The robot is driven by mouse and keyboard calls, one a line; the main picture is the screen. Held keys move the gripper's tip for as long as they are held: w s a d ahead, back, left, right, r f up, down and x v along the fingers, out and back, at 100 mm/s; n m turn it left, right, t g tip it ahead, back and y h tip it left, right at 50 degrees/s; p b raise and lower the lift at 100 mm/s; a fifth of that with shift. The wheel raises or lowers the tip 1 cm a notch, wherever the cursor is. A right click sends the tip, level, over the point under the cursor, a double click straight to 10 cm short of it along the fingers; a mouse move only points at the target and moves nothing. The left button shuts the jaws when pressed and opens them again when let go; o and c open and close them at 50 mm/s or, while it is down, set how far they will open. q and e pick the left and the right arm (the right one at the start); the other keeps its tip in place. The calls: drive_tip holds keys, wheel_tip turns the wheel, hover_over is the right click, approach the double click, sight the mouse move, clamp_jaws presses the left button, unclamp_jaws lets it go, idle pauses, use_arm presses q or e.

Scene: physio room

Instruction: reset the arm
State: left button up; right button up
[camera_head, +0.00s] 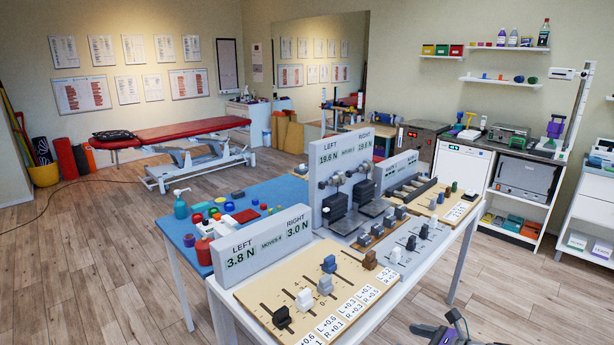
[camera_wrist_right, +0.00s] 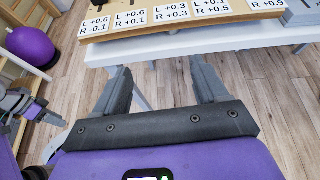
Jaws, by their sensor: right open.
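My right gripper (camera_wrist_right: 165,88) is open and empty in the right wrist view, its two grey fingers spread apart over the wooden floor. It is in front of the near edge of the slider board (camera_wrist_right: 180,20), apart from it. A dark part of my right arm shows at the bottom right of the head view (camera_head: 445,333). My left gripper is not seen in the head view. The slider board (camera_head: 248,291) carries black, white, grey and blue knobs, and label cards along its front. The display behind it (camera_head: 255,242) reads LEFT 3.8 N and RIGHT 3.0 N.
A blue table (camera_head: 262,192) holds coloured pots and a pump bottle. A red treatment couch (camera_head: 180,131) stands behind. A purple ball (camera_wrist_right: 28,47) lies at left in the wrist view. Floor at right is clear.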

drive_tip(key=s+a+f+n+g+h, duration=0.1)
drive_tip(key=s+a+f+n+g, duration=0.25)
drive_tip(key=f, duration=0.55)
drive_tip(key=s+a+f+n+g+h, duration=0.25)
drive_tip(key=s+a+f+n, duration=0.2)
drive_tip(key=f, duration=0.45)
use_arm(q)
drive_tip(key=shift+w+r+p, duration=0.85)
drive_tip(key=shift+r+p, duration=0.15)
drive_tip(key=shift+p, duration=0.05)
use_arm(e)
drive_tip(key=s+a+f+n+g, duration=0.1)
drive_tip(key=s+a+f+n, duration=0.3)
drive_tip(key=s+n, duration=0.4)
drive_tip(key=s+a+f+n+g+h, duration=0.1)
drive_tip(key=s+a+f+n, duration=0.3)
drive_tip(key=s+f+n, duration=0.2)
drive_tip(key=s+n, duration=0.2)
drive_tip(key=s, duration=0.1)
drive_tip(key=shift+a+g, duration=0.25)
drive_tip(key=shift+g, duration=0.05)
drive_tip(key=shift+s+h, duration=0.1)
drive_tip(key=shift+h, duration=0.15)
